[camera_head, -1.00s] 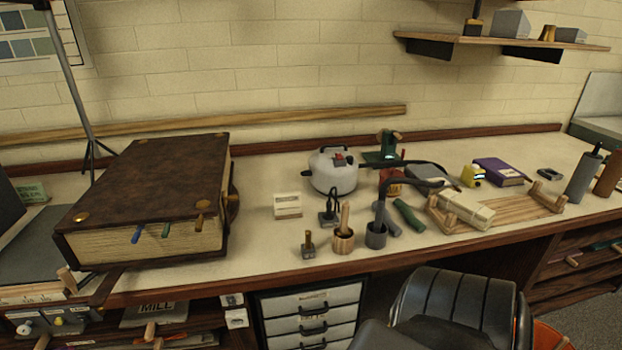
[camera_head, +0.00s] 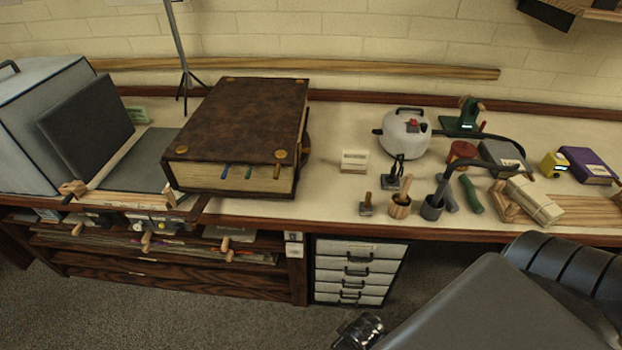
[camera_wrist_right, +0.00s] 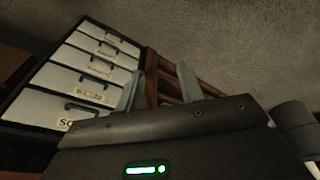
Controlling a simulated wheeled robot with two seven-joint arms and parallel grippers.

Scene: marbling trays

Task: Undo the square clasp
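A large brown leather-bound book (camera_head: 245,115) lies flat on the bench at left of centre in the head view. Round brass studs sit at its cover corners, and coloured tabs stick out of its front page edge. A dark clasp-like fitting (camera_head: 306,143) shows at its right side, mostly hidden; I cannot tell whether it is square or fastened. My right gripper (camera_wrist_right: 160,69) shows in the right wrist view with its two fingers apart and nothing between them. It points at the drawers and floor, away from the book. My left gripper is not in view.
A white kettle-like pot (camera_head: 406,134), a small white card block (camera_head: 354,161) and several tools stand right of the book. A tilted dark panel (camera_head: 88,120) stands left.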

